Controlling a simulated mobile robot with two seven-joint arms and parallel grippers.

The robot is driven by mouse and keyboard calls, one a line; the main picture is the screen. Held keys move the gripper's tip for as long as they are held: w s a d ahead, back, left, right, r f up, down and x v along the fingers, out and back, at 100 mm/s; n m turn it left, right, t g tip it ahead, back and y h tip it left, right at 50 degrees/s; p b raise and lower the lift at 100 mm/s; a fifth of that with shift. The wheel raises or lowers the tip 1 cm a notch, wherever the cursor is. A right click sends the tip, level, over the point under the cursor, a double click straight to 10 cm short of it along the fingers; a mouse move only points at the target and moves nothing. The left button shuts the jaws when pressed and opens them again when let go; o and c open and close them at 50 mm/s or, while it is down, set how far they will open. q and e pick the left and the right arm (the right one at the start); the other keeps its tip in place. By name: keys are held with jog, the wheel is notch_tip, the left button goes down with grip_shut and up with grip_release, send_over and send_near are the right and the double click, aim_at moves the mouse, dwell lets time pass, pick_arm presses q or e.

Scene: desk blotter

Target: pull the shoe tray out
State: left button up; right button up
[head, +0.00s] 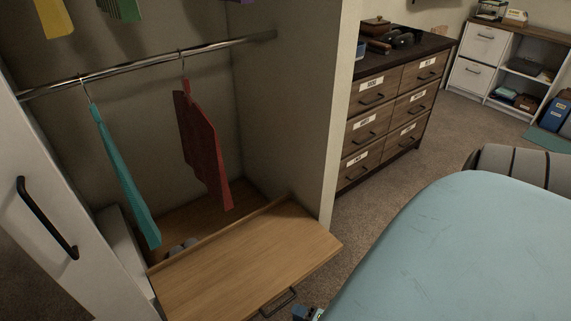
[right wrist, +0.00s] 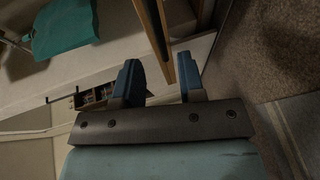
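The shoe tray (head: 245,262) is a light wooden unit low in the closet. Its broad panel juts out past the closet's right wall edge, with a dark bar handle (head: 279,303) near its lower edge. Grey shoe-like items show behind the panel's upper edge, mostly hidden. My right gripper (head: 306,313) is at the bottom edge of the head view, just right of the handle and apparently apart from it. In the right wrist view its two blue fingers (right wrist: 160,82) are spread, with no object clearly held between them. Wooden edges (right wrist: 187,70) show beyond the fingers. My left gripper is not in view.
A teal garment (head: 125,178) and a red garment (head: 203,145) hang above the tray. A white door with a black handle (head: 47,218) stands at left. A drawer cabinet (head: 390,105) is right of the closet. Carpet (head: 400,190) is clear beside it.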

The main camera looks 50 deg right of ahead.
jog(key=p+v, duration=0.1)
jog(key=v, duration=0.6)
jog(key=shift+s, duration=0.1)
dwell(0.4)
